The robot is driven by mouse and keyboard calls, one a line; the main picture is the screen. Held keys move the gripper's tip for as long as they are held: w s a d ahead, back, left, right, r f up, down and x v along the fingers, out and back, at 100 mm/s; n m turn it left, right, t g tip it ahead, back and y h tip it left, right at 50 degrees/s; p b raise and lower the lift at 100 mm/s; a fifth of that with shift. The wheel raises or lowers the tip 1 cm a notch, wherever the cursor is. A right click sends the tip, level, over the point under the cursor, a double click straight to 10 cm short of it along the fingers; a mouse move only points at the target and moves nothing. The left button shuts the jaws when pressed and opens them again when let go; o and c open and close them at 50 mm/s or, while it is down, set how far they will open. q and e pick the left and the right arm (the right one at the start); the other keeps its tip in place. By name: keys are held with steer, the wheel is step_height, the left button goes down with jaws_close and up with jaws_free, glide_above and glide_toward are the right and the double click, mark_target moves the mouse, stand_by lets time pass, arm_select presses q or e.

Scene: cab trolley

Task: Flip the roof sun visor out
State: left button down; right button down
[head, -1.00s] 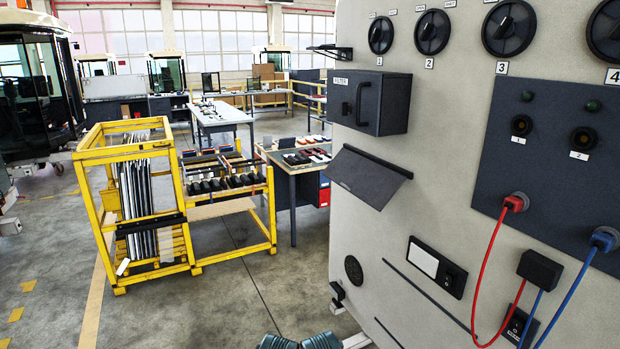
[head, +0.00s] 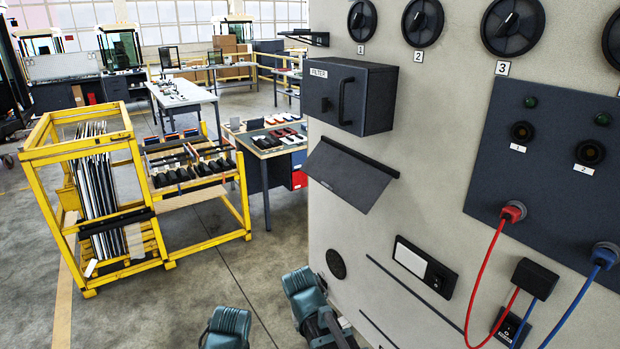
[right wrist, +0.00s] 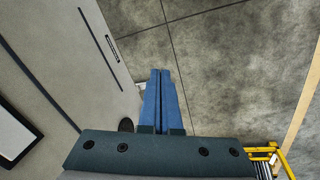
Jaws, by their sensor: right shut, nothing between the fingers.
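A dark, flat tilted flap (head: 350,175) sticks out from the pale cab panel, below the filter box; it looks like the visor, though I cannot be sure. It is not seen in the right wrist view. My right gripper (right wrist: 165,72) is shut and empty, its two blue fingers side by side over the floor, with the pale panel to the left. In the head view only teal parts of my arms show at the bottom edge, well below the flap. My left gripper's fingers are not seen.
A dark filter box (head: 349,97) with a handle juts from the panel (head: 440,190). Dials, sockets and red and blue cables (head: 484,275) are on the right. A yellow rack (head: 150,265) stands on the left. The floor (head: 215,275) between rack and panel is clear.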

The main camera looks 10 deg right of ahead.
steer(key=w+d+r+m+t+h+p, duration=0.1)
steer(key=w+d+r+m+h, duration=0.1)
steer(key=w+r, duration=0.35)
steer(key=w+d+r+m+h+p, duration=0.1)
steer(key=w+d+r+m+h, duration=0.15)
steer(key=w, duration=0.55)
steer(key=w+d+r+m+t+h, duration=0.1)
steer(key=w+d+r+m+h, duration=0.15)
steer(key=w, duration=0.45)
steer(key=w+a+r+m+t+h, duration=0.3)
steer(key=w+a+r+m+h, duration=0.3)
steer(key=w+r, duration=0.8)
steer(key=a+h, duration=0.1)
steer(key=a, duration=0.2)
steer(key=shift+w+a+t+h, duration=0.25)
steer(key=shift+a+t+h, duration=0.05)
steer(key=shift+h, duration=0.1)
steer(key=shift+r, duration=0.1)
steer(key=f+b+x, duration=0.2)
steer(key=f+x, duration=0.1)
steer(key=x, duration=1)
